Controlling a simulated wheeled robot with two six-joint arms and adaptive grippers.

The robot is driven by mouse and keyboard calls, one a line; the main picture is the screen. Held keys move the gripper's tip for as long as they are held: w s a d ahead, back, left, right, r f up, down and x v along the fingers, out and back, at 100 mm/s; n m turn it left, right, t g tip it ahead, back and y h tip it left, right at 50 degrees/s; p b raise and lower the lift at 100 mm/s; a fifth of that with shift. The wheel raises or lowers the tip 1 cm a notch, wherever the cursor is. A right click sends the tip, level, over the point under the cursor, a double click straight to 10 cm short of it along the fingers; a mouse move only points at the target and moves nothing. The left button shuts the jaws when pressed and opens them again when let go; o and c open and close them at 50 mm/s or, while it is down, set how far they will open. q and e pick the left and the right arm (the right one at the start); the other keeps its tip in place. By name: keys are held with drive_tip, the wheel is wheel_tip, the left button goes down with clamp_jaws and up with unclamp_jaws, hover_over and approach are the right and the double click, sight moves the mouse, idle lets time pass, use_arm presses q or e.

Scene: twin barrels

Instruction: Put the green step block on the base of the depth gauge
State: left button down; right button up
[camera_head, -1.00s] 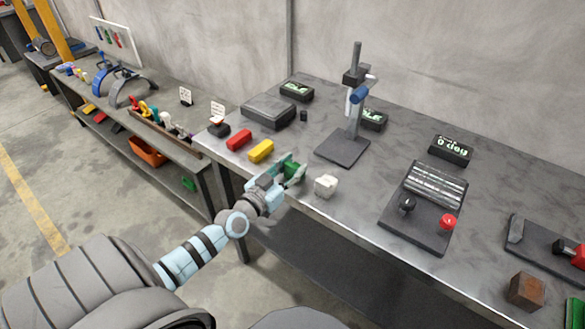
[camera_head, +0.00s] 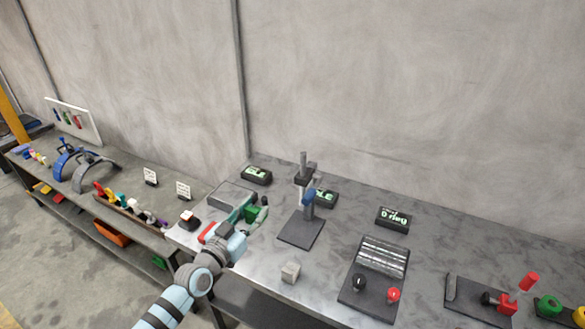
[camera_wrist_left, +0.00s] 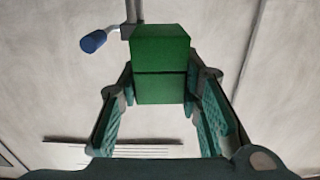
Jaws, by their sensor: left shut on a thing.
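My left gripper (camera_head: 247,212) is shut on the green step block (camera_head: 254,216), held above the bench to the left of the depth gauge. The block fills the space between the fingers in the left wrist view (camera_wrist_left: 161,65), and a step edge crosses its face. The depth gauge has a dark flat base (camera_head: 301,232), an upright column (camera_head: 303,166) and a blue handle (camera_head: 309,197). The bare top of the base shows. A blue-ended handle (camera_wrist_left: 93,41) shows in the left wrist view. My right gripper is not in view.
A pale cube (camera_head: 290,272) lies near the front edge, close to the gauge base. A red block (camera_head: 207,233) is partly behind my arm. A sine-like plate with knobs (camera_head: 374,283) stands right of the gauge. Small displays (camera_head: 393,219) stand behind.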

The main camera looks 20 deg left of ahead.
use_arm(q)
drive_tip(key=shift+d, duration=0.2)
drive_tip(key=shift+d+r, duration=0.2)
drive_tip(key=shift+r, duration=0.1)
drive_tip(key=s+d+r+m+h+b, duration=0.2)
drive_tip(key=s+d+r+h, duration=0.1)
drive_tip(key=d+r, duration=0.3)
drive_tip(key=s+d+f+m+g+h+b, duration=0.1)
drive_tip(key=s+d+h+b, duration=0.1)
drive_tip(key=s+d, duration=0.2)
drive_tip(key=s+d+f+m+g+h+b, duration=0.1)
drive_tip(key=s+d, duration=0.3)
drive_tip(key=s, duration=0.5)
drive_tip(key=shift+s+d+f+m+h+b, duration=0.35)
drive_tip(key=shift+m+h+b, duration=0.2)
drive_tip(key=shift+h, duration=0.35)
drive_tip(key=shift+r, duration=0.1)
